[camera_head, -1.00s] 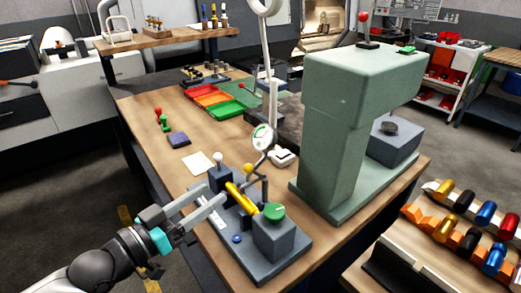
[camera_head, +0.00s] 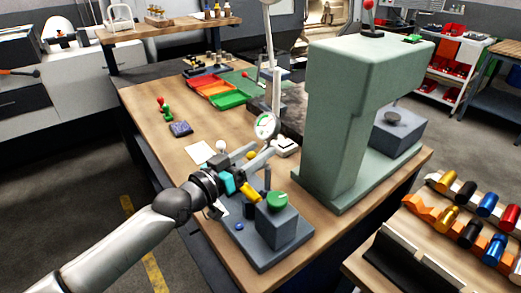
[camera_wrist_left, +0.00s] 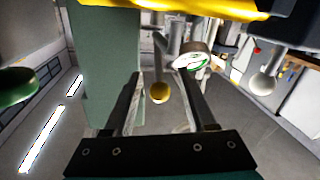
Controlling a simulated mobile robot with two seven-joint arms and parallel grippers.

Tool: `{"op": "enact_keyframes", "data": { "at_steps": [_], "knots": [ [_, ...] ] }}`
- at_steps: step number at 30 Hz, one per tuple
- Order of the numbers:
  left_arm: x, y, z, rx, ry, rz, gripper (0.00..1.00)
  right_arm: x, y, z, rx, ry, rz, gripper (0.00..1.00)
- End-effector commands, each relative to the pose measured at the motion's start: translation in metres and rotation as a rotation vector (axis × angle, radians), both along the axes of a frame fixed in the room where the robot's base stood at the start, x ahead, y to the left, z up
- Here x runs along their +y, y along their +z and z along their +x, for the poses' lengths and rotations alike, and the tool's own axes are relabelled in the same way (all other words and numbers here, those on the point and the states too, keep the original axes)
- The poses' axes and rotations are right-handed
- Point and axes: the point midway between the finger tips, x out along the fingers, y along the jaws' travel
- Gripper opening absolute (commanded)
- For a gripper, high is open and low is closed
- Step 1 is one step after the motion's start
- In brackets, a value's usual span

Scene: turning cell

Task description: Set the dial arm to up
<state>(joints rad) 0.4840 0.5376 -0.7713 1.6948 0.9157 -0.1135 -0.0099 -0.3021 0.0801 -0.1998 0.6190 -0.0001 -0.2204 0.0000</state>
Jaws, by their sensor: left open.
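The dial gauge (camera_head: 266,126) has a white round face with green on it and stands above the grey fixture base (camera_head: 262,258). A small yellow ball knob (camera_head: 251,155) shows just below it, partly hidden by my left gripper. My left gripper (camera_head: 262,158) is open beside the gauge's post, its fingers pointing right. In the left wrist view the yellow knob (camera_wrist_left: 160,92) on a thin rod lies between the two open fingers (camera_wrist_left: 160,105). The gauge face (camera_wrist_left: 194,62) is just beyond the right finger. I cannot tell whether a finger touches the rod. My right gripper is out of view.
A white ball knob (camera_head: 222,146) stands behind. A large green machine frame (camera_head: 340,130) blocks the right side.

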Motion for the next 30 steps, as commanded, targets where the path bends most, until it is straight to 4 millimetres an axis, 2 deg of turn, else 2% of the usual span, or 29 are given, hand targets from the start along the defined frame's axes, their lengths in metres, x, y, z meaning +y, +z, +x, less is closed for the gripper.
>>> {"op": "enact_keyframes", "data": {
  "at_steps": [6, 15, 30],
  "knots": [
    [-0.0096, -0.0001, 0.0107, 0.001, 0.000, 0.000, 0.56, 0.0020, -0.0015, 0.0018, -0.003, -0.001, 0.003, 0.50],
    [-0.0105, -0.0002, 0.0114, 0.001, 0.000, 0.000, 0.55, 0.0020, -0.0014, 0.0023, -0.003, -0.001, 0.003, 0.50],
    [-0.0101, -0.0002, 0.0112, 0.001, 0.000, 0.000, 0.00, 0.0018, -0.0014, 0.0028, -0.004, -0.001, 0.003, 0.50]
  ]
}}
